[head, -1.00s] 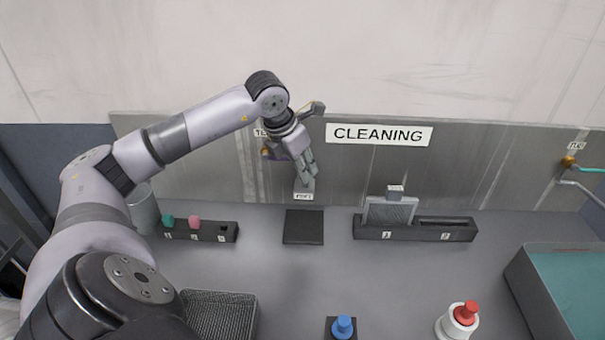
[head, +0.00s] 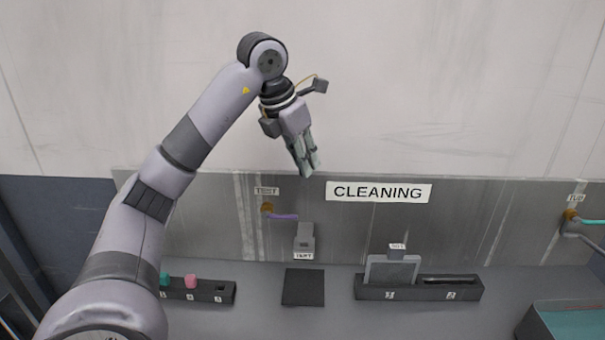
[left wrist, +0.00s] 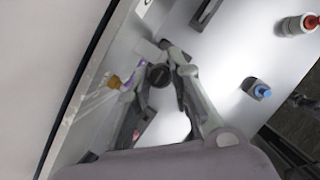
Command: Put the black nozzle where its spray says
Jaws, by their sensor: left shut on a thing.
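My left gripper (head: 308,172) is raised above the back panel in the head view, fingers pointing down. In the left wrist view a dark round thing, apparently the black nozzle (left wrist: 159,75), sits between its fingertips (left wrist: 160,82). The fingers hide it in the head view. A dark rack (head: 228,296) stands below left with a teal nozzle (head: 165,279) and a pink nozzle (head: 191,281); its right-hand position looks like a dark hole. My right gripper is out of view.
A CLEANING sign (head: 379,192) hangs on the panel. A black square pad (head: 303,288) lies on the counter. A two-slot holder (head: 465,294) carries a grey plate (head: 390,270) in slot 1. A teal-filled basin (head: 570,322) is at right. Blue-topped (left wrist: 261,91) and red-topped (left wrist: 310,22) items show in the left wrist view.

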